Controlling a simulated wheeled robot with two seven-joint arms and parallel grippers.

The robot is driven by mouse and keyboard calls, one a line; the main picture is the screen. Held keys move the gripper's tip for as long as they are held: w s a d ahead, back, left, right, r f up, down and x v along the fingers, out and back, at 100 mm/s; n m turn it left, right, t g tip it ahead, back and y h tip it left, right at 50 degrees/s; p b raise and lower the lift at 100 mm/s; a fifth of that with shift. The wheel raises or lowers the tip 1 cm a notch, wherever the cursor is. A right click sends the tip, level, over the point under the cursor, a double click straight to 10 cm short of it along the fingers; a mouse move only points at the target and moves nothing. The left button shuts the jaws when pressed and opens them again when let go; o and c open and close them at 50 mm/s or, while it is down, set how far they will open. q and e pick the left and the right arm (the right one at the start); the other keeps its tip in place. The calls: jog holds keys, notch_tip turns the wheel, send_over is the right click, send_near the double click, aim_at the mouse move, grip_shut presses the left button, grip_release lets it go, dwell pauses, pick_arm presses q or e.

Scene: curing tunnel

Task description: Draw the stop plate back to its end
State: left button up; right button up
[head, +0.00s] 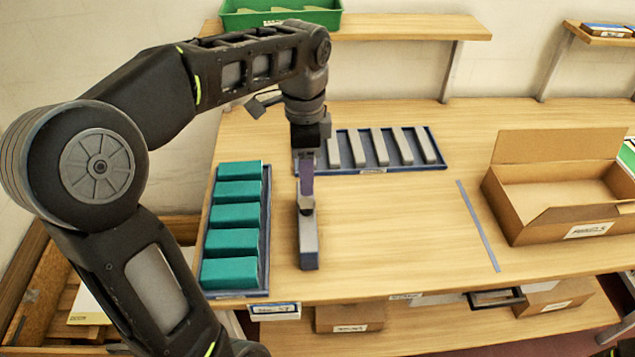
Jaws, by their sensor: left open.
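I cannot tell for certain which of these is the stop plate. My left gripper (306,195) reaches down from above at the purple plate and the far end of the block. It is open; its fingers are partly hidden, and I cannot tell whether they touch anything. My right gripper is not in view.
A blue tray of teal blocks (264,255) is at left. A blue tray of grey bars (437,152) is behind. An open cardboard box (560,222) stands at right. A thin grey-blue strip (478,225) lies on the table. The table between block and strip is clear.

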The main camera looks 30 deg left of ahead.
aim_at(307, 202)
pick_arm(q)
jog(key=shift+s, duration=0.25)
jog(key=shift+w+f, duration=0.15)
jog(key=shift+f, duration=0.15)
notch_tip(307, 202, down, 7)
jog(key=shift+f+p, duration=0.15)
jog(key=shift+p, duration=0.15)
jog(key=shift+c, duration=0.5)
grip_shut()
dwell(0.8)
